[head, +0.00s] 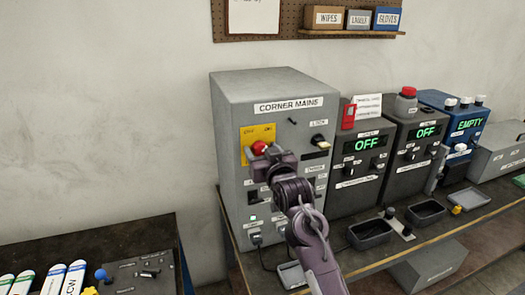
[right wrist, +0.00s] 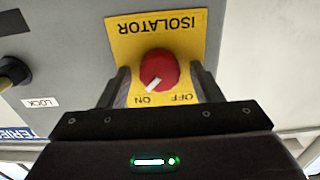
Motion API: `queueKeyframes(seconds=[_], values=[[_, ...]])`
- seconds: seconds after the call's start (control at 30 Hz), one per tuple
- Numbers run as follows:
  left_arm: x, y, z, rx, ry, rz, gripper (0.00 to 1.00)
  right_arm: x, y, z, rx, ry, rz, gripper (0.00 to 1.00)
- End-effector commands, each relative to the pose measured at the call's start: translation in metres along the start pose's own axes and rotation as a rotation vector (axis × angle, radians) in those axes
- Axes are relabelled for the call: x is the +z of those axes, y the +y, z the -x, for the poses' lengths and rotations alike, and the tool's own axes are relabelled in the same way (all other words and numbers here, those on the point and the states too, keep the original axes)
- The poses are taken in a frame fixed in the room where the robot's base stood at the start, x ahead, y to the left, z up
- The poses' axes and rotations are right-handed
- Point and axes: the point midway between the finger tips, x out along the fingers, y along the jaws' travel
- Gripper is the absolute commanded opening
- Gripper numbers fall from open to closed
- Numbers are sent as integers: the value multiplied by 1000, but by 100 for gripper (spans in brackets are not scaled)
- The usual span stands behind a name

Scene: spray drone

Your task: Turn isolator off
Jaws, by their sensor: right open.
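The isolator is a red round knob (head: 259,148) on a yellow plate (head: 246,134) on the front of the grey CORNER MAINS cabinet (head: 268,88). In the right wrist view, the knob (right wrist: 158,68) and the yellow plate (right wrist: 186,32) appear upside down. The knob's white mark points toward the ON label. My right gripper (head: 264,158) is open in front of the knob. In the right wrist view its two fingers (right wrist: 160,80) stand either side of the knob, with gaps showing. My left gripper is not in view.
A black-and-brass lock switch (head: 320,140) sits right of the isolator. Dark boxes (head: 366,185) with green OFF displays and a blue EMPTY box (head: 462,100) stand to the right. Trays (head: 370,234) lie on the bench before them. A lower table (head: 120,235) is at left.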

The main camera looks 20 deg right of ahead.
Motion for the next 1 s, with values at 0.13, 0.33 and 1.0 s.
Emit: queueKeyframes(seconds=[0.13,0.33,1.0], values=[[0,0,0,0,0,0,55,0,0,0,0,0,0,44],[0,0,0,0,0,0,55,0,0,0,0,0,0,18],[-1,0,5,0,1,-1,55,0,0,0,0,-1,258,14]])
